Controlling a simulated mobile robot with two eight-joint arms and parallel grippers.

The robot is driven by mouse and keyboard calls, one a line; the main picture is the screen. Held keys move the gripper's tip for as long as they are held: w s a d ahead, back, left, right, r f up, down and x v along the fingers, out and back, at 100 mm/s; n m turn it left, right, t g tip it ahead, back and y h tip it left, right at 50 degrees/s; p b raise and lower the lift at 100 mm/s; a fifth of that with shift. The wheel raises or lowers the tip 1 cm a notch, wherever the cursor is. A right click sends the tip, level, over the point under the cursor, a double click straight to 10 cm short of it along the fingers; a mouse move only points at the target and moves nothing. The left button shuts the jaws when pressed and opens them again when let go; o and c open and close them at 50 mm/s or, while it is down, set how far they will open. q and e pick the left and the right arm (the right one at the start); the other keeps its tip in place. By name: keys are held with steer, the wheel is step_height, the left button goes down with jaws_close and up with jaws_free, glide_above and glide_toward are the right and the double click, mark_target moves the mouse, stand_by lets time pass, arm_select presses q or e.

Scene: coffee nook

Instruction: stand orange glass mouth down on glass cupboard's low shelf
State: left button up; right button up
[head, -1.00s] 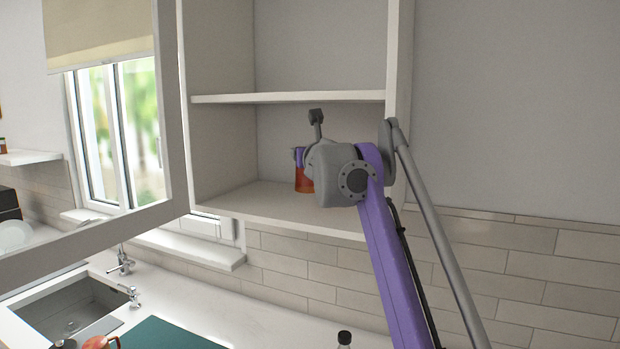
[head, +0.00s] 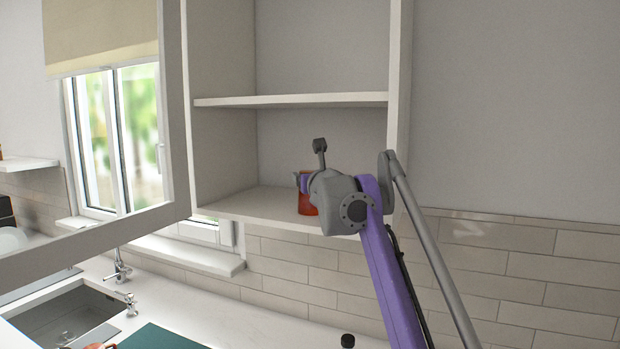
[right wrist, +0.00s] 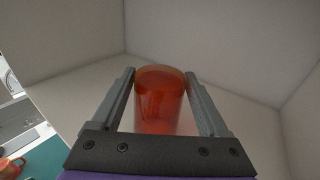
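The orange glass (head: 307,208) is inside the open cupboard, above or on its low shelf (head: 240,203), near the front edge. My right gripper (right wrist: 160,85) is around it in the right wrist view, one finger along each side, and the fingertips look to touch the orange glass (right wrist: 160,100). In the head view my right wrist hides part of the glass and most of the gripper. I cannot tell whether the glass touches the shelf, or which end is its mouth. My left gripper is not in view.
The upper shelf (head: 290,100) runs above my right wrist. The cupboard's right side wall (head: 398,90) is close beside my arm. The open door (head: 172,110) stands at the left. The low shelf is bare left of the glass. A sink (head: 65,315) lies below.

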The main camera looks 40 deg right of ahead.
steer(key=shift+o, duration=1.1)
steer(key=shift+s+a, duration=0.1)
steer(key=shift+a, duration=0.05)
steer(key=shift+o, duration=0.2)
steer(key=shift+s+a+r, duration=0.15)
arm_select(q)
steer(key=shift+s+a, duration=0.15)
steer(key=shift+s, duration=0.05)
arm_select(e)
steer(key=shift+s, duration=0.25)
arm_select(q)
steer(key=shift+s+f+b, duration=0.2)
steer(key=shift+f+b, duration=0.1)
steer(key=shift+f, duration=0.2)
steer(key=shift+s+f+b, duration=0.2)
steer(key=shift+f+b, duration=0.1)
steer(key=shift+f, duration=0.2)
arm_select(e)
steer(key=v, duration=1.1)
steer(key=shift+s+a, duration=0.2)
steer(key=shift+w, duration=0.1)
